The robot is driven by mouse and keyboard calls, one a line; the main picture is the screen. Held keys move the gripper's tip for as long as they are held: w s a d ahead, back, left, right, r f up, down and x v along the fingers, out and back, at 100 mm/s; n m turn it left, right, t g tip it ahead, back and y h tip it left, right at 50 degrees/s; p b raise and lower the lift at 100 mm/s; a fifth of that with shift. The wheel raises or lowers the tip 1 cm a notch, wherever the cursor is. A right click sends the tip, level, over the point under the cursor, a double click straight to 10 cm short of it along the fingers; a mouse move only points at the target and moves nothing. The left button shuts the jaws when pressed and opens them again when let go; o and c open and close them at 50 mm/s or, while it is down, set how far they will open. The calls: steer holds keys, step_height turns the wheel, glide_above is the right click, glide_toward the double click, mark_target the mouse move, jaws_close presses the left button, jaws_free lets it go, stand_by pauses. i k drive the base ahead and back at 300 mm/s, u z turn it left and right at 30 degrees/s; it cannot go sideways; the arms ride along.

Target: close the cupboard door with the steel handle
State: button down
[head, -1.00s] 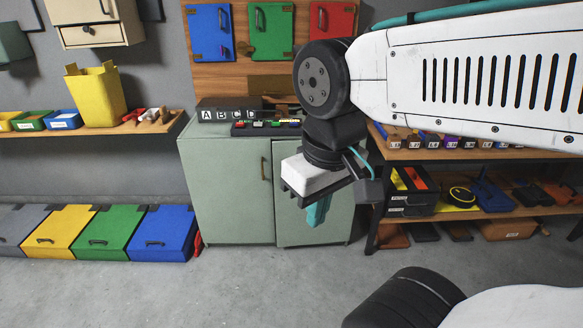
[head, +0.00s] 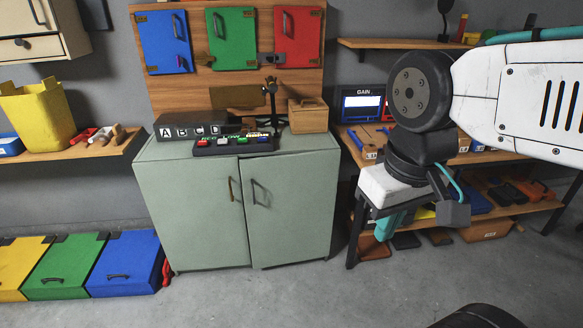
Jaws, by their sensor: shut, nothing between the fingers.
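A grey-green cupboard (head: 160,154) with two doors stands against the wall, left of centre. Its right door (head: 300,215) carries a steel handle (head: 261,193) near its left edge. This door looks nearly flush, with its lower left corner perhaps slightly forward; I cannot tell how large any gap is. The left door (head: 205,220) has a brass handle (head: 231,188) and looks shut. My gripper (head: 388,228) has teal fingers that point down. It is shut and empty, in front of the right shelf, to the right of the cupboard and touching neither door.
A shelf unit (head: 350,240) with boxes stands right of the cupboard. A button panel (head: 233,145) and an ABCD box (head: 188,131) sit on the cupboard top. Blue (head: 125,265) and green (head: 62,268) bins line the floor at left. The floor before the cupboard is clear.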

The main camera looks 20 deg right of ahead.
mark_target(290, 199)
steer(key=z, duration=0.15)
steer(key=i, duration=1.2)
steer(key=u, duration=0.8)
